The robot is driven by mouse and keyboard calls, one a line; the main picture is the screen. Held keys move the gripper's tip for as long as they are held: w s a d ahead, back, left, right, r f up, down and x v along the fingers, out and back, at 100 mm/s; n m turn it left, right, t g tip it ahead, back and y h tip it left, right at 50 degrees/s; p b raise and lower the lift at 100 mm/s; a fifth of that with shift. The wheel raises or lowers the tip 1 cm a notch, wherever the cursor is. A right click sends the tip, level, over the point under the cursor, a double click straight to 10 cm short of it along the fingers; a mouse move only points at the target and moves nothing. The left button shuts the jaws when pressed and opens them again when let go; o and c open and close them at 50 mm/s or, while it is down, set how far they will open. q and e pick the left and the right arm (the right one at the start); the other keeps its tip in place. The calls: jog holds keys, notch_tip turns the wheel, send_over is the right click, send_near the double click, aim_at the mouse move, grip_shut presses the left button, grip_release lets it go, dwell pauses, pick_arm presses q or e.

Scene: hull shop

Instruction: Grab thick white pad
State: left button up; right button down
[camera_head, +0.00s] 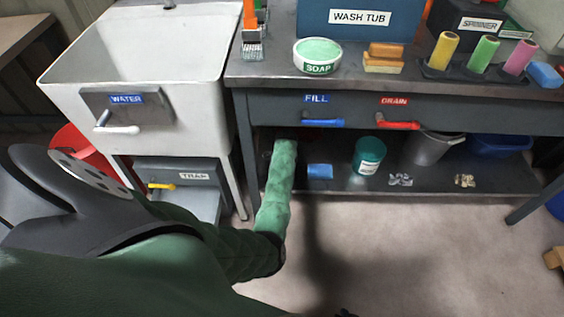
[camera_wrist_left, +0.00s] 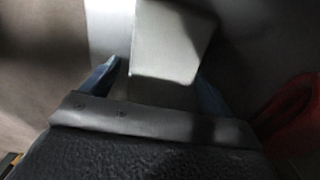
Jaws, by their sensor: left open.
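I cannot pick out a thick white pad for certain. In the left wrist view a pale, flat-topped block (camera_wrist_left: 172,42) lies beyond and between the fingers; I cannot tell if it is the pad. My left gripper (camera_wrist_left: 155,85) has two bluish fingers spread apart with nothing visibly clamped between them. In the head view green-covered parts of my body fill the lower left and hide the left gripper.
A white sink (camera_head: 140,50) stands at left, with a trap box (camera_head: 190,174) below and a red bucket (camera_head: 75,148) beside it. A dark workbench (camera_head: 255,72) carries a soap tub (camera_head: 318,56); its lower shelf (camera_head: 340,184) holds a teal tub (camera_head: 369,155). Floor in front is clear.

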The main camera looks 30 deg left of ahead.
pick_arm(q)
jog(key=c, duration=1.1)
jog(key=shift+o, duration=0.2)
